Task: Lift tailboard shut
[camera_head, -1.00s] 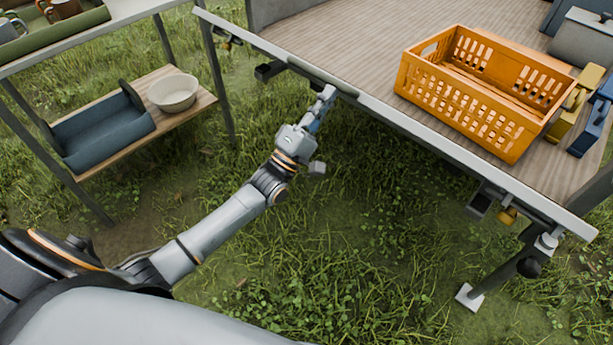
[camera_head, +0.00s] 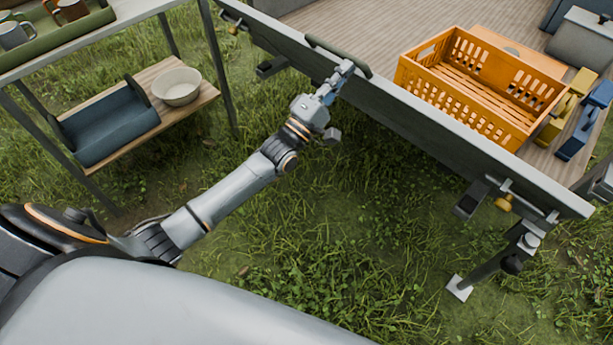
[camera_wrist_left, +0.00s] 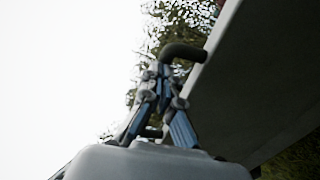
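The tailboard (camera_head: 430,125) is a long grey panel along the near edge of the wooden load bed. It stands tilted up, its outer face towards me, its pale top edge in front of the crate. A dark bar handle (camera_head: 322,48) sits near its top edge. My left gripper (camera_head: 346,70) is at the handle, its fingers shut on the bar. In the left wrist view, the gripper fingers (camera_wrist_left: 163,75) meet the dark handle (camera_wrist_left: 184,50), with the tailboard (camera_wrist_left: 245,85) to the right. Part of the grip is hidden. My right gripper is not in view.
An orange crate (camera_head: 415,78) stands on the bed (camera_head: 345,30) behind the tailboard, with yellow and blue latch-like pieces (camera_head: 575,135) to its right. A shelf with a white bowl (camera_head: 177,86) and a blue bin (camera_head: 108,125) stands at the left. Grass lies below.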

